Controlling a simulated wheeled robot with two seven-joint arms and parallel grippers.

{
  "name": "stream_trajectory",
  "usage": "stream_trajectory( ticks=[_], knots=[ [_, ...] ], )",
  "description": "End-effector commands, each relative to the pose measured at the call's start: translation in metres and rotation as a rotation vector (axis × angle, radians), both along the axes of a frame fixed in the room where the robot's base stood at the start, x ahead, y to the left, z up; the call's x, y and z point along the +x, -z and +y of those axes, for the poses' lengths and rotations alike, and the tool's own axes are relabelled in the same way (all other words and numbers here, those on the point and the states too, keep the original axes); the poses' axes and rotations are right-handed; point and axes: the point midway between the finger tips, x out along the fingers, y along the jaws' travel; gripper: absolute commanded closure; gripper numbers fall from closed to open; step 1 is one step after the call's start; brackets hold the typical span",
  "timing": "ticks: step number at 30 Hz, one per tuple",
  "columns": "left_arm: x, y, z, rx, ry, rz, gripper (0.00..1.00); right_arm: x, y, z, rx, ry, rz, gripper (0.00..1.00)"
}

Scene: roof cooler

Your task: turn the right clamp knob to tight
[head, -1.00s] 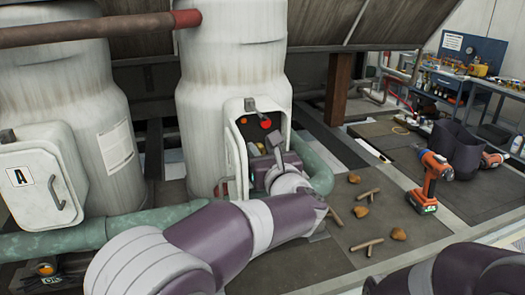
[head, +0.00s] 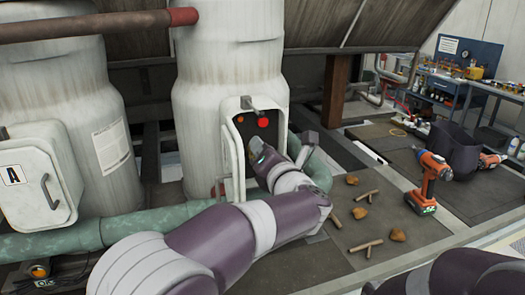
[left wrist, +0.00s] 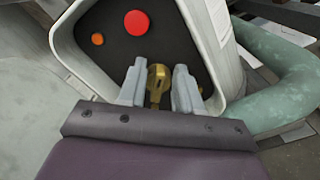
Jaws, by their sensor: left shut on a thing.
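A brass knob (left wrist: 157,80) sits inside the open, dark-backed compartment (left wrist: 210,50) and shows between my left fingers in the left wrist view. My left gripper (left wrist: 159,76) reaches into the compartment and is shut on this knob, with one grey finger on each side. In the head view, my left gripper (head: 260,160) is inside the opening on the right white tank (head: 230,60) and hides the knob. No tight marking can be read. My right arm (head: 455,275) shows at the lower right, its gripper out of the picture.
A red disc (left wrist: 137,22) and a smaller orange one (left wrist: 97,40) are on the compartment's back. A green pipe (left wrist: 285,85) runs beside it. A closed hatch marked A (head: 38,180) is on the left tank.

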Motion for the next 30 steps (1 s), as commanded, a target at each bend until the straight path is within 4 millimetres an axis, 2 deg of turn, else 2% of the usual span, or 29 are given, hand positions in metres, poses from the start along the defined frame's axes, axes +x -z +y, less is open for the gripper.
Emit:
stream_trajectory(
  ticks=[18,30],
  knots=[
    [0.001,0.007,-0.005,0.525,0.002,0.172,0.97,0.000,-0.017,0.000,0.000,0.000,0.000,0.57],
    [0.001,0.012,-0.006,0.711,0.002,0.233,0.97,0.000,-0.024,0.000,0.000,0.000,0.000,0.57]
  ],
)
